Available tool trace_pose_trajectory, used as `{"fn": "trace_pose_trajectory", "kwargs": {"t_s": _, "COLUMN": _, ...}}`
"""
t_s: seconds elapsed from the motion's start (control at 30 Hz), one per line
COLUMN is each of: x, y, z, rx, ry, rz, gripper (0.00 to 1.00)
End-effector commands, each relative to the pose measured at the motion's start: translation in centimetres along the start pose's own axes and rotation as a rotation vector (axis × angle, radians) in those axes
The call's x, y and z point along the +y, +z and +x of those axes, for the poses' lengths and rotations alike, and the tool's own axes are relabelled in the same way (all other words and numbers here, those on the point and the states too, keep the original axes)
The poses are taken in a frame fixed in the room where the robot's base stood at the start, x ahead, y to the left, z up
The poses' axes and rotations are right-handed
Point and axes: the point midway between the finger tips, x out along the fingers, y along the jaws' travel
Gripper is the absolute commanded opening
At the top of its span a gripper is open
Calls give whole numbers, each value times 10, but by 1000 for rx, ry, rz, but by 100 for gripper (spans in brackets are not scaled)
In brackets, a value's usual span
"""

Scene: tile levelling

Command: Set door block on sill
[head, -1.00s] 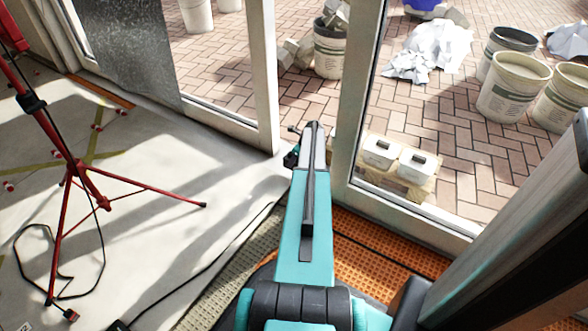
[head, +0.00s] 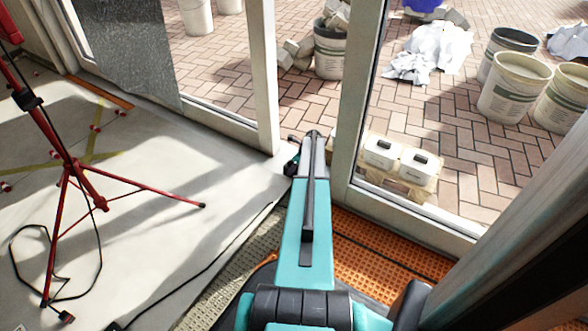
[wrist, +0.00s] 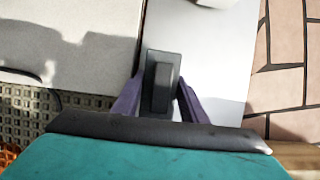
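In the wrist view a black block (wrist: 162,84), a flat dark plate with a raised bar, sits between the purple fingers of my gripper (wrist: 162,92). The fingers meet its two sides with no clear gap, so my gripper looks shut on it. Behind it is a smooth pale strip (wrist: 222,62), probably the sill; whether the block touches it I cannot tell. In the head view my gripper (head: 292,160) is at the door opening between two pale frame posts, mostly hidden by my arm.
Pale door posts (head: 263,80) and (head: 358,100) stand on both sides of my arm. A red tripod (head: 75,165) with a cable stands at left. An orange mat (head: 385,250) lies inside.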

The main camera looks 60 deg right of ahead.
Motion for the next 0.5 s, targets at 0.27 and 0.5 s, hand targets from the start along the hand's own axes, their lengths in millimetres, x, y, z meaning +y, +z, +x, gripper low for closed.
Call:
{"fn": "trace_pose_trajectory", "kwargs": {"t_s": 0.27, "x": 0, "y": 0, "z": 0, "rx": 0, "ry": 0, "rz": 0, "gripper": 47}}
{"fn": "trace_pose_trajectory", "kwargs": {"t_s": 0.5, "x": 0, "y": 1, "z": -5, "rx": 0, "ry": -1, "rz": 0, "gripper": 47}}
